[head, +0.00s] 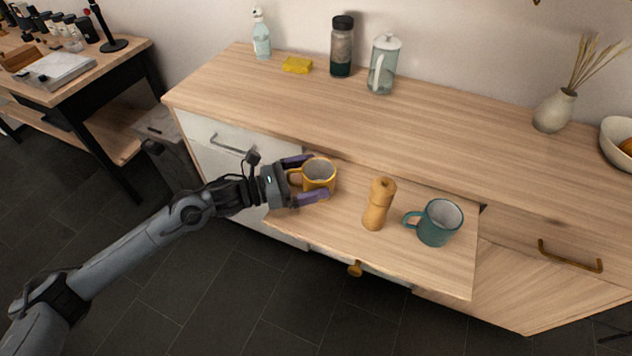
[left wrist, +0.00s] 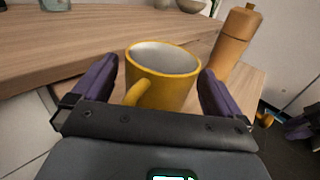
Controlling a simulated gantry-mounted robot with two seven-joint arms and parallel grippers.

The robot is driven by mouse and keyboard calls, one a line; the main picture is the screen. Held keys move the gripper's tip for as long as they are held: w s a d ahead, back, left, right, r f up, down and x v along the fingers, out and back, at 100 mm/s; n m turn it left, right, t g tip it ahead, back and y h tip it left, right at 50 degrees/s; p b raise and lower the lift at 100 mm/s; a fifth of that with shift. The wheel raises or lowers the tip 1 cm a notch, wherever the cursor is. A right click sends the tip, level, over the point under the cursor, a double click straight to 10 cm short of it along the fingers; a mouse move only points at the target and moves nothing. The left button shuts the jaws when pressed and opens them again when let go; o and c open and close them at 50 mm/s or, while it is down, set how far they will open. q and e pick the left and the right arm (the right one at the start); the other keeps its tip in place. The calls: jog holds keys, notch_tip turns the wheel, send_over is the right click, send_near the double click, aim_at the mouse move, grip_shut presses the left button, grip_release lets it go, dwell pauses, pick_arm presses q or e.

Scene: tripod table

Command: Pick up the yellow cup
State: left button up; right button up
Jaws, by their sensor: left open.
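The yellow cup (head: 319,177) stands upright on the pulled-out wooden board (head: 340,224) below the counter. Its handle points left, toward my left gripper (head: 308,180). My left gripper is open, with its purple fingers on either side of the cup. In the left wrist view the cup (left wrist: 163,75) sits between the two fingers of the gripper (left wrist: 158,92), handle toward the palm. Gaps show between the cup and the fingers there, though contact low down is hidden.
A wooden pepper mill (head: 378,204) and a teal mug (head: 435,222) stand right of the cup on the board. The counter (head: 400,125) rises behind, bearing a glass pitcher (head: 383,66), dark jar (head: 342,47), yellow sponge (head: 297,65) and spray bottle (head: 261,37). The board's front left is clear.

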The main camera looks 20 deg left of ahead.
pick_arm(q)
jog(key=shift+c, duration=0.5)
jog(key=shift+r, duration=0.1)
jog(key=c, duration=1.1)
notch_tip(320, 180, up, 10)
jog(key=p, duration=0.2)
jog(key=shift+p, duration=0.4)
